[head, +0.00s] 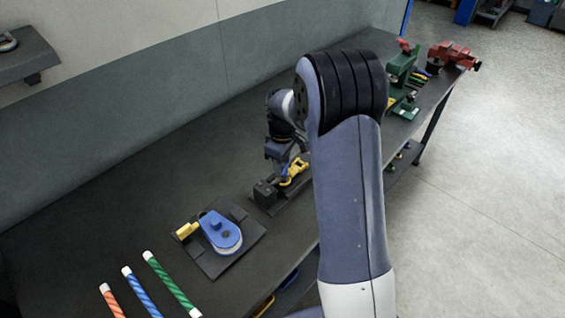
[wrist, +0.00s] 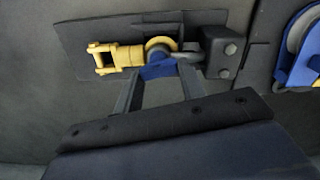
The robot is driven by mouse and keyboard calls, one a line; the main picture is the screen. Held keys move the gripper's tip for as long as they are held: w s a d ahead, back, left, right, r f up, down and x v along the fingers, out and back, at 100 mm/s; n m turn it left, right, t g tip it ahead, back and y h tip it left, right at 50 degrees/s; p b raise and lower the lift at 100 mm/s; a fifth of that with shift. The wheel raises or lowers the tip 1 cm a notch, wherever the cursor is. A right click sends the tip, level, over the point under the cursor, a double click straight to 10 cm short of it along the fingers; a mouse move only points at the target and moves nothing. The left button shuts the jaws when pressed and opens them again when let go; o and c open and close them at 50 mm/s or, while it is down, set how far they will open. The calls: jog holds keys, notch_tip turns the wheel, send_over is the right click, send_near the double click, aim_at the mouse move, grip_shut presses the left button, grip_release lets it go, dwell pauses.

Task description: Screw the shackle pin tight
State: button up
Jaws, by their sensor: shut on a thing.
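In the wrist view my gripper (wrist: 158,72) is shut on a blue piece, which looks like the head of the shackle pin (wrist: 158,67). The pin sits at the near side of a grey shackle (wrist: 188,47), just below the yellow eye of a yellow swivel fitting (wrist: 126,56). The shackle joins the fitting to a dark bolted block (wrist: 222,52). How far the pin is threaded in cannot be seen. In the head view the yellow fitting (head: 296,169) shows beside my arm, which hides part of this spot.
A blue pulley block (head: 221,232) with a yellow part lies on a dark plate to the left. Orange, blue and green striped rods (head: 172,283) lie at the front left. Green tools (head: 402,75) and a red vise (head: 451,55) stand at the bench's far end.

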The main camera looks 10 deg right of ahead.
jog(key=shift+m+b, duration=0.45)
jog(key=shift+m, duration=0.95)
jog(key=o, duration=1)
notch_tip(320, 180, up, 11)
jog(key=b, duration=0.1)
jog(key=shift+f, duration=0.2)
